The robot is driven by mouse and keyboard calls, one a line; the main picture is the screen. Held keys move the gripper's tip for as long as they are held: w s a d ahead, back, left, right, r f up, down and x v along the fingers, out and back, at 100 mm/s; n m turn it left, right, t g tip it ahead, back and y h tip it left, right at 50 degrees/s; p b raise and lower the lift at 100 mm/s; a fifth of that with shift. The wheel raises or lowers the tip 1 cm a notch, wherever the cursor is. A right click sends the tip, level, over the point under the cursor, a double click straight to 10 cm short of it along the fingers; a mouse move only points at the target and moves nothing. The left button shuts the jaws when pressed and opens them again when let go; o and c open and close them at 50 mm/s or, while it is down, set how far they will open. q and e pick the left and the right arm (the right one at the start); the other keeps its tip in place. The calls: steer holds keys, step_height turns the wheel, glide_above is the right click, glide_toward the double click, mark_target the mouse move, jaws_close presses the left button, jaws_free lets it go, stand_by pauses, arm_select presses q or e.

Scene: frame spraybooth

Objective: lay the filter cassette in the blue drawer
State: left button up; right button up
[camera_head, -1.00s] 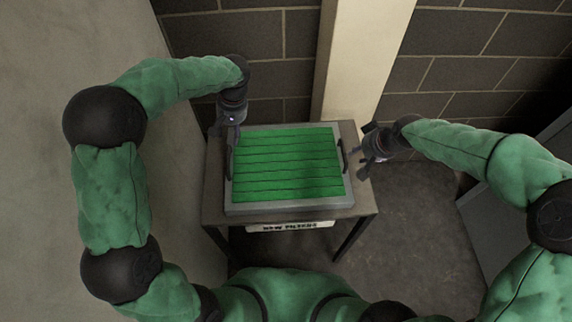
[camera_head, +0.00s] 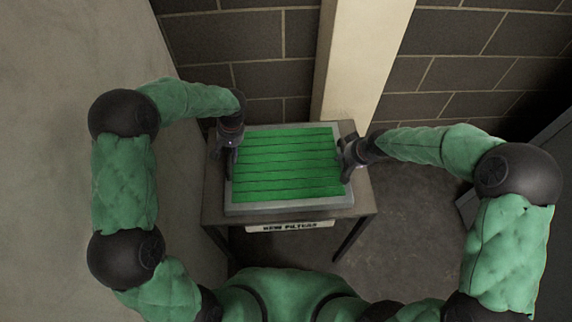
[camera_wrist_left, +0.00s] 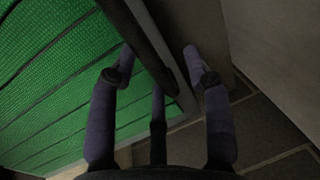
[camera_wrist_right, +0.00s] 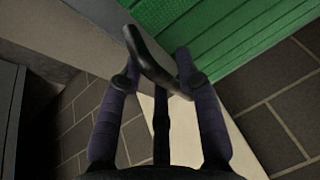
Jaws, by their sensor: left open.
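The filter cassette (camera_head: 285,160) is a flat panel of green pleats in a grey frame, lying level on a small table. It has a dark handle on each side. My left gripper (camera_head: 229,158) is open at its left side. In the left wrist view the left handle (camera_wrist_left: 148,45) runs between the spread fingers (camera_wrist_left: 158,62). My right gripper (camera_head: 348,163) is at its right side. In the right wrist view the right handle (camera_wrist_right: 150,58) crosses between the fingers (camera_wrist_right: 155,65), which stand apart. The blue drawer is not in view.
The table (camera_head: 222,217) has a white label (camera_head: 290,227) on its front edge. A pale post (camera_head: 365,60) and a dark block wall (camera_head: 465,60) stand close behind it. A pale wall (camera_head: 60,80) is at the left. Floor (camera_head: 410,230) is free at the right.

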arm_select(q)
steer(key=c, duration=0.5)
arm_select(e)
steer(key=c, duration=0.5)
arm_select(q)
jaws_close()
arm_select(e)
jaws_close()
arm_select(q)
steer(key=shift+a+r, duration=0.15)
arm_select(e)
steer(key=shift+w+d+r, duration=0.1)
steer(key=shift+w+r, duration=0.05)
arm_select(q)
steer(key=shift+r, duration=0.15)
arm_select(e)
steer(key=shift+r, duration=0.2)
